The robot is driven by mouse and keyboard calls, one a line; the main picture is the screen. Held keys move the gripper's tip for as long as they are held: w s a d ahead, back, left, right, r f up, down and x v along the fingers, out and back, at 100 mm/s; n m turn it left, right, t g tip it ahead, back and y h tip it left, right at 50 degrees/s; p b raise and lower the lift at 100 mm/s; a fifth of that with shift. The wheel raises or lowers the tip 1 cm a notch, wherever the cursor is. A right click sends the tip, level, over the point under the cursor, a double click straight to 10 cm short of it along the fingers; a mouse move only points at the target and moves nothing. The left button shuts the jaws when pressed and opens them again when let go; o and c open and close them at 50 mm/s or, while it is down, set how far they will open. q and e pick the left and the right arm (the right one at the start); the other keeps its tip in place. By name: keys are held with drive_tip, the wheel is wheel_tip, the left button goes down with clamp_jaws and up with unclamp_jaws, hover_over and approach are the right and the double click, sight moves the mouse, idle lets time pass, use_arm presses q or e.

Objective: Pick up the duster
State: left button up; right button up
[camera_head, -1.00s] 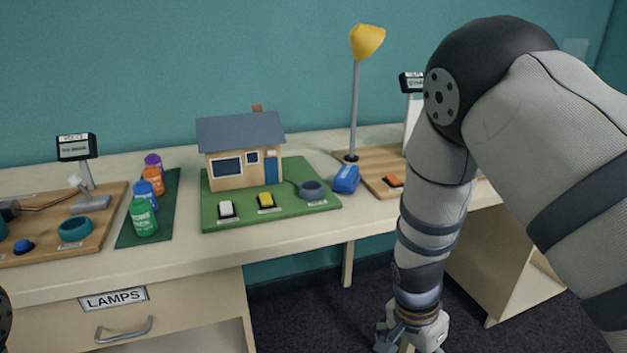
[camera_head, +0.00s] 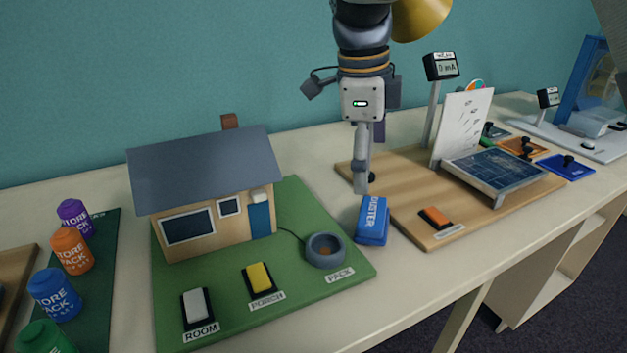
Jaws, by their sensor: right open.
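The duster (camera_head: 372,220) is a blue block with a white "DUSTER" label. It lies on the table between the green house board and the wooden solar-panel board. My right gripper (camera_head: 364,182) comes down from the top of the view and points downward, just above and behind the duster as seen here. It is open and holds nothing; its fingers are seen nearly edge-on, one partly behind the other. The exact gap between fingertips and duster is hard to tell. My left gripper is out of view.
The green board (camera_head: 290,205) carries a model house (camera_head: 200,190), switches and a grey round holder (camera_head: 325,250). The wooden board (camera_head: 405,190) holds a solar panel (camera_head: 495,170) and an orange switch (camera_head: 435,217). A yellow lamp (camera_head: 425,15) is close behind my right arm.

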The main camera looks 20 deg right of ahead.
sight(373, 211)
drive_tip(key=f, duration=0.1)
drive_tip(key=s+f, duration=0.1)
drive_tip(key=f, duration=0.1)
drive_tip(key=shift+s+d+f, duration=0.3)
drive_tip(key=shift+s, duration=0.05)
drive_tip(key=f, duration=0.2)
drive_tip(key=d+f, duration=0.1)
drive_tip(key=f, duration=0.3)
drive_tip(key=shift+w+d+f, duration=0.2)
drive_tip(key=shift+w+f, duration=0.35)
drive_tip(key=shift+f, duration=0.1)
drive_tip(key=c, duration=1.3)
